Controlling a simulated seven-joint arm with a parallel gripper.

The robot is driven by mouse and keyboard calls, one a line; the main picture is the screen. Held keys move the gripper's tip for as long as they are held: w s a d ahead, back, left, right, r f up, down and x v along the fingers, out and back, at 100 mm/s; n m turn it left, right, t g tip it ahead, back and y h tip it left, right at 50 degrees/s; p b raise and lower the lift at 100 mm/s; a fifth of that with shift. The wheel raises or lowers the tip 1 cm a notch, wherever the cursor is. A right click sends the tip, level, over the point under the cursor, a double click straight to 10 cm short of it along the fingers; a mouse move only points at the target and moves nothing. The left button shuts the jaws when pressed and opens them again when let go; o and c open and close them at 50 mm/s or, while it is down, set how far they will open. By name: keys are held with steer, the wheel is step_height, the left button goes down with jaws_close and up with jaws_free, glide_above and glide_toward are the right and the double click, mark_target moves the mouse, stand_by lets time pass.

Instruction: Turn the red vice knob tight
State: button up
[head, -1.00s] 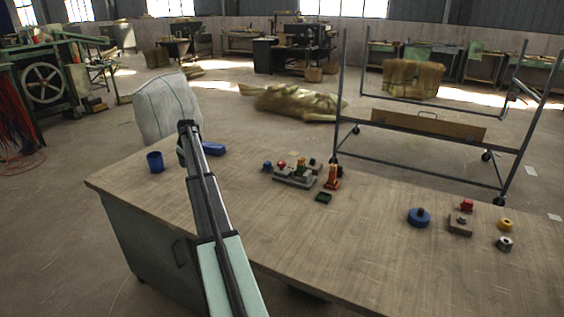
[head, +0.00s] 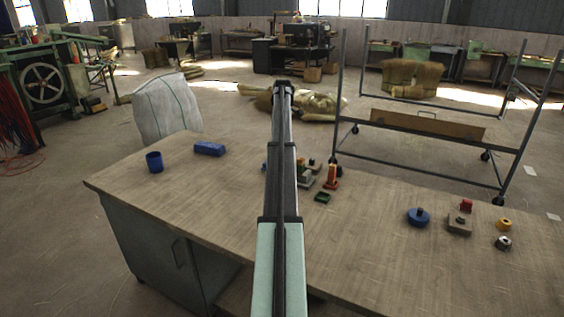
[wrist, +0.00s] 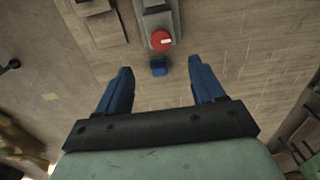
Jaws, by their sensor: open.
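The red knob (wrist: 161,40) shows in the wrist view as a round red face with a small pale label. It sits at the end of a grey vice body (wrist: 158,14). The fingers do not visibly touch anything. In the head view my arm hides the knob and most of the vice.
An orange piece (head: 331,177) and a green block (head: 322,197) stand right of my arm on the bench (head: 370,240). A blue box (head: 209,148) and blue cup (head: 154,162) are at left. A blue disc (head: 418,218) and other small parts are at right.

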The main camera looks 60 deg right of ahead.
step_height(320, 180, down, 13)
steer(key=shift+w+r, duration=0.1)
stand_by(0.4)
steer(key=c, duration=1.1)
